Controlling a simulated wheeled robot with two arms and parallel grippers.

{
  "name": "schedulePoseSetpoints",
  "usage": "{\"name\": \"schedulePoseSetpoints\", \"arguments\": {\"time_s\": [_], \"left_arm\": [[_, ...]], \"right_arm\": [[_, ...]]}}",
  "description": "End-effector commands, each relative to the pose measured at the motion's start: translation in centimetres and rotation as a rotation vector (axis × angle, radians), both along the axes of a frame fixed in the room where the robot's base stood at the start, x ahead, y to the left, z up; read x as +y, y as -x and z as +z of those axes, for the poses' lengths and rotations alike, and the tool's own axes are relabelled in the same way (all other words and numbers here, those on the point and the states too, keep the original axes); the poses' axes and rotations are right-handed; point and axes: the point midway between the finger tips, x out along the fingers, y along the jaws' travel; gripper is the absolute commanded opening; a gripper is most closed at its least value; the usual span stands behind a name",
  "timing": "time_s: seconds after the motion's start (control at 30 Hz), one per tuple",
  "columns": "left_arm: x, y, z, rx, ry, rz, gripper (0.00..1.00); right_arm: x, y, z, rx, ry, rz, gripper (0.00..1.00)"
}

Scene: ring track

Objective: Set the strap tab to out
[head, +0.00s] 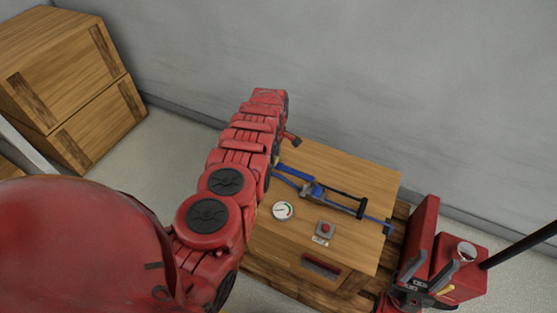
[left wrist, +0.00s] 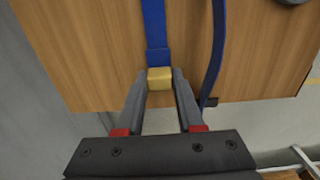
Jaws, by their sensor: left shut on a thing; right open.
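The strap tab (left wrist: 160,85) is a small yellow block at the end of a blue strap (left wrist: 154,28), close to the edge of a wooden top. My left gripper (left wrist: 160,76) is shut on the tab, one dark finger on each side. In the head view the blue strap (head: 293,173) runs across the wooden cabinet to a blue and black buckle (head: 314,191). My red left arm hides the tab and the left gripper's fingers there. My right gripper (head: 429,270) is open and empty, to the right of the cabinet.
On the cabinet top (head: 360,168) are a round white gauge (head: 283,211) and a red button (head: 325,229). A red handle (head: 321,266) is on the cabinet's front. Wooden crates (head: 60,75) stand at the far left. A grey wall (head: 350,75) is behind the cabinet.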

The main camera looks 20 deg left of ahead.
Motion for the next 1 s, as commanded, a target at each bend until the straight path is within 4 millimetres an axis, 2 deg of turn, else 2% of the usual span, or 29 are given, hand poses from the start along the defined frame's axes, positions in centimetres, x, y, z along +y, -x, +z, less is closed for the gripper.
{"name": "schedulePoseSetpoints", "arguments": {"time_s": [0.03,0.07,0.23,0.53,0.67,0.87,1.0], "left_arm": [[0.0,0.1,-0.1,0.003,0.0,0.0,0.0],[0.0,0.1,-0.1,0.002,0.0,-0.001,0.38],[-0.1,0.1,0.0,0.002,0.0,-0.001,0.68],[-0.1,0.0,0.1,0.001,0.0,-0.001,0.68],[-0.1,-0.1,0.9,-0.001,-0.001,-0.001,0.68],[-0.2,-0.1,4.2,0.0,0.002,-0.001,0.68],[-0.2,-0.2,7.3,-0.003,0.003,-0.001,0.68]], "right_arm": [[0.0,0.0,0.0,0.0,0.0,0.0,0.5],[0.0,0.0,0.0,0.0,0.0,0.0,0.5],[0.0,0.0,0.0,0.0,0.0,0.0,0.5],[0.0,0.0,0.0,0.0,0.0,0.0,0.5],[0.0,0.0,0.3,0.0,0.0,0.0,0.5],[0.0,0.0,1.0,0.0,0.0,0.0,0.5],[0.0,0.0,1.3,0.0,0.0,0.0,0.5]]}}
